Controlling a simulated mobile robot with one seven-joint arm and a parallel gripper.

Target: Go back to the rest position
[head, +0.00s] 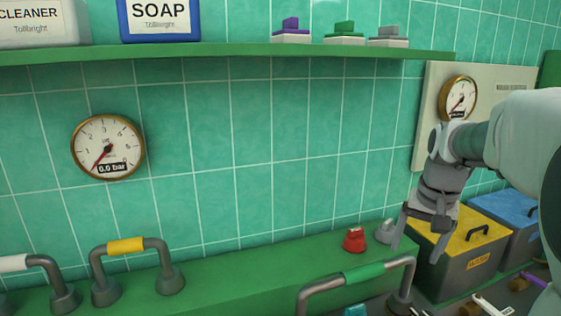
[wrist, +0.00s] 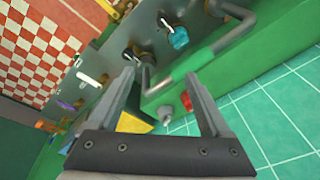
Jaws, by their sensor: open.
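My gripper (head: 422,228) is open and empty at the right of the head view. It hangs from my arm above the green ledge, pointing down, in front of the yellow-lidded box (head: 462,232). A red knob (head: 354,240) and a grey knob (head: 386,232) sit on the green ledge near the gripper. In the wrist view the red knob (wrist: 186,100) shows beside the right finger, and the grey knob (wrist: 164,113) lies between the fingers.
A green-banded handle (head: 362,273) rises in front of the ledge. A yellow-banded handle (head: 126,246) stands at left. A blue-lidded box (head: 512,212) is at far right. A green shelf (head: 220,52) with containers runs above. The tiled wall holds a gauge (head: 107,147); open air lies before it.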

